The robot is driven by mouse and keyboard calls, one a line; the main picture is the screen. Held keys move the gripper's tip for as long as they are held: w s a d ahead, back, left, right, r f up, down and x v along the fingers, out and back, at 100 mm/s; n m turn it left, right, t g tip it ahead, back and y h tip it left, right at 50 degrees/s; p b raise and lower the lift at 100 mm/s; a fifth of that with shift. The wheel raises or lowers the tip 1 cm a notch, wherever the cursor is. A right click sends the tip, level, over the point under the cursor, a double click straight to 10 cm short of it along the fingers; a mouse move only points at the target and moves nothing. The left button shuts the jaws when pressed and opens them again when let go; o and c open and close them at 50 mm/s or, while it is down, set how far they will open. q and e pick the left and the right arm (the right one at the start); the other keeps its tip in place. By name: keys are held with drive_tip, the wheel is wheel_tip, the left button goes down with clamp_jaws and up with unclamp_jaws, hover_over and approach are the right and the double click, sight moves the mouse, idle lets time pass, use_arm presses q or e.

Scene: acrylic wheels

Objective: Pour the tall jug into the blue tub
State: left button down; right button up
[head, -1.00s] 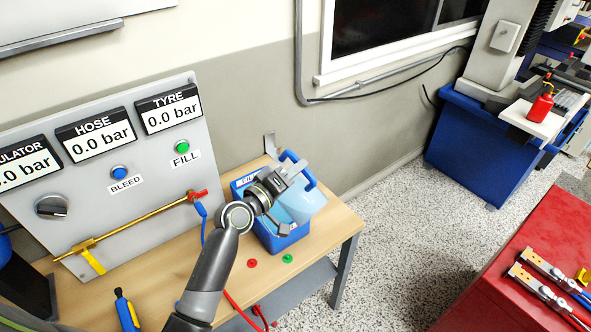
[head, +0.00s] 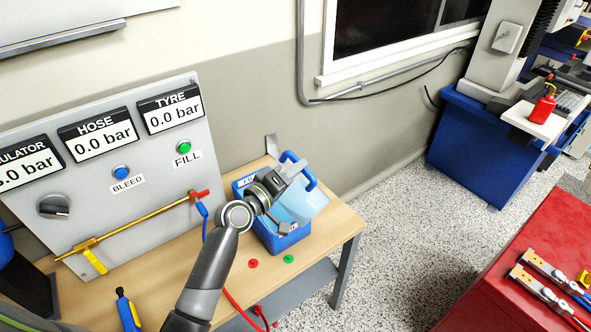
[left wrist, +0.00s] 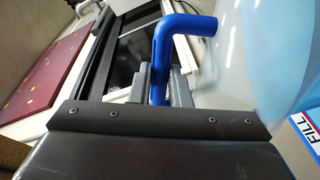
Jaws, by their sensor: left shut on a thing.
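The tall jug (head: 311,203) is pale blue and see-through, with a blue handle (head: 309,183). It is tilted over the blue tub (head: 290,241) on the wooden bench. My left gripper (head: 289,171) is above the tub and shut on the jug's handle. In the left wrist view the blue handle (left wrist: 162,62) passes between the fingers (left wrist: 165,85), with the clear jug wall (left wrist: 245,45) to the right. The arm and jug hide much of the tub's inside, and I cannot see any stream of liquid. My right gripper is not in view.
The bench (head: 335,226) ends just right of the tub. A grey gauge panel (head: 120,150) with a brass pipe stands at left. A red disc (head: 253,263) and green disc (head: 288,259) lie in front of the tub. A red cabinet (head: 510,260) is at right.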

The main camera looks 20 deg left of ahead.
use_arm(q)
drive_tip(key=shift+w+a, duration=0.1)
drive_tip(key=shift+a, duration=0.1)
idle(0.6)
idle(0.4)
drive_tip(key=shift+s+d+m+b, duration=0.2)
drive_tip(key=shift+d+m+b, duration=0.1)
drive_tip(key=shift+d+b, duration=0.15)
drive_tip(key=shift+s+d+m+b, duration=0.4)
drive_tip(key=shift+d+m+b, duration=0.35)
drive_tip(key=shift+m, duration=0.35)
drive_tip(key=shift+s+d+r+m, duration=0.1)
drive_tip(key=shift+d+r+m, duration=0.05)
drive_tip(key=shift+d+m, duration=0.25)
drive_tip(key=shift+a, duration=0.1)
